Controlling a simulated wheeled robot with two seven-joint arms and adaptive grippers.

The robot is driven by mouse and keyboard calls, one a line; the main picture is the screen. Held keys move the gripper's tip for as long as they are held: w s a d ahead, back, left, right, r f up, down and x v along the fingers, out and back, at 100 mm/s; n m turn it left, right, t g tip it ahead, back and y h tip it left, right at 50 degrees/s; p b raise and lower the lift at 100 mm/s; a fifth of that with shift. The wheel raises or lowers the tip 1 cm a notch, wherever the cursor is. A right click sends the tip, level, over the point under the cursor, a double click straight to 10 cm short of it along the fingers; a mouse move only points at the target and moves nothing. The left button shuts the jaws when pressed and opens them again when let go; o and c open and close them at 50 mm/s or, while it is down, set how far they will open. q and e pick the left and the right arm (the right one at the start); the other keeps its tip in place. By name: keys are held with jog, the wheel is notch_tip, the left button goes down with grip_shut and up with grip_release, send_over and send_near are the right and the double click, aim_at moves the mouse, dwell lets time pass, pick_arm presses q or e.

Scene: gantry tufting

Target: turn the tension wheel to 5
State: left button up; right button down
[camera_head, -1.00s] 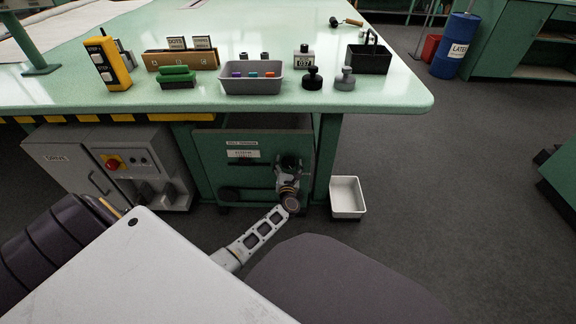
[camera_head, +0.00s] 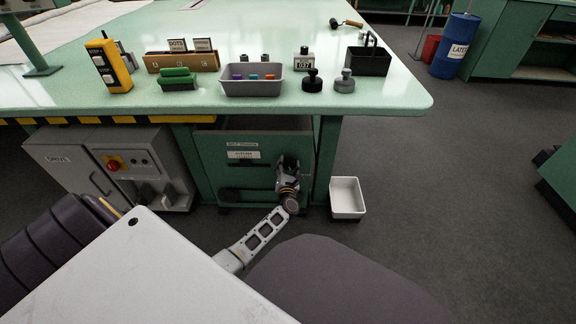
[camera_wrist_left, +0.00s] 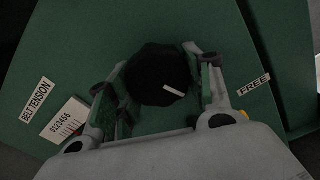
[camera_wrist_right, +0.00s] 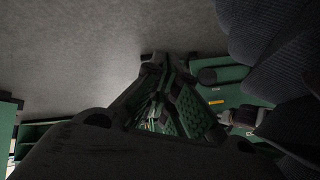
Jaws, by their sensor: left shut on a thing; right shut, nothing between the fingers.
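The tension wheel (camera_wrist_left: 158,76) is a black round knob with a white mark on its face, on the green belt-tension panel (camera_head: 215,172). My left gripper (camera_head: 290,170) reaches the right part of that panel and hides the wheel in the head view. In the left wrist view its fingers (camera_wrist_left: 157,85) are shut around the wheel, one on each side. A white scale (camera_wrist_left: 66,120) numbered from 0 lies left of the wheel with red on it; its reading is too small to tell. My right gripper (camera_wrist_right: 165,68) is shut and empty in the right wrist view, away from the panel.
A "BELT TENSION" label (camera_wrist_left: 37,100) and a "FREE" label (camera_wrist_left: 254,85) flank the wheel. A grey drive cabinet (camera_head: 75,160) with a red button stands left of the panel. A white bin (camera_head: 347,198) sits on the floor to the right. The green table (camera_head: 220,105) overhangs the panel.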

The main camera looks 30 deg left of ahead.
pick_arm(q)
jog(key=m+p, duration=0.1)
jog(key=m, duration=0.2)
jog(key=shift+r, duration=0.15)
jog(key=m+p, duration=0.2)
jog(key=m, duration=0.2)
jog(key=shift+s+a, duration=0.1)
jog(key=shift+r+m+p, duration=0.1)
jog(key=shift+m+p, duration=0.2)
jog(key=shift+m, duration=0.2)
jog(key=m+p, duration=0.2)
jog(key=m, duration=0.2)
jog(key=shift+r, duration=0.1)
jog(key=m+p, duration=0.1)
jog(key=m, duration=0.2)
jog(key=shift+m+p, duration=0.5)
jog(key=shift+m, duration=1.1)
pick_arm(e)
notch_tip(320, 180, up, 13)
jog(key=d+n+g+h, duration=0.1)
jog(key=d+g+h, duration=0.1)
jog(key=shift+s+d+f, duration=0.15)
jog(key=shift+s+d, duration=0.25)
jog(key=shift+s, duration=0.05)
